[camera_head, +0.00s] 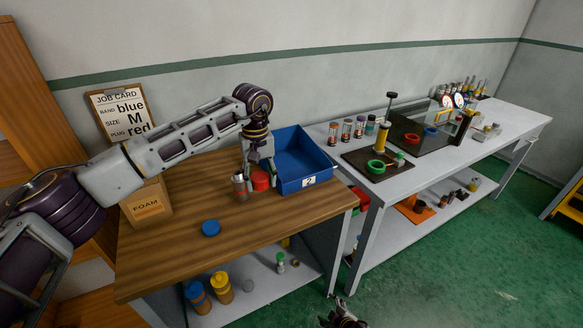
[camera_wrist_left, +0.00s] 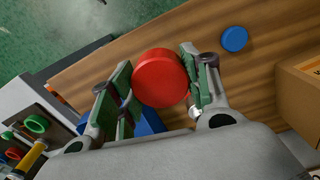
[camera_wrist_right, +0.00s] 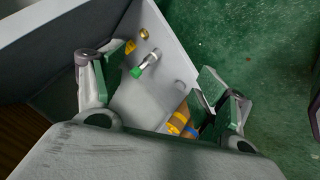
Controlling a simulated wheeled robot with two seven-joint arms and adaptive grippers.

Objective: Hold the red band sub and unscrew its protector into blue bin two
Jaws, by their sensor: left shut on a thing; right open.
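A round red cap (camera_head: 260,181) is at the wooden table top, just left of the blue bin marked 2 (camera_head: 303,183). My left gripper (camera_head: 259,170) reaches down from above and is shut on the red cap; the left wrist view shows the cap (camera_wrist_left: 161,78) between its two fingers.
A blue disc (camera_head: 211,228) lies on the wooden table (camera_head: 270,222). Orange and yellow containers (camera_head: 221,285) are on the lower shelf. A grey bench (camera_head: 390,186) with vises is at right.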

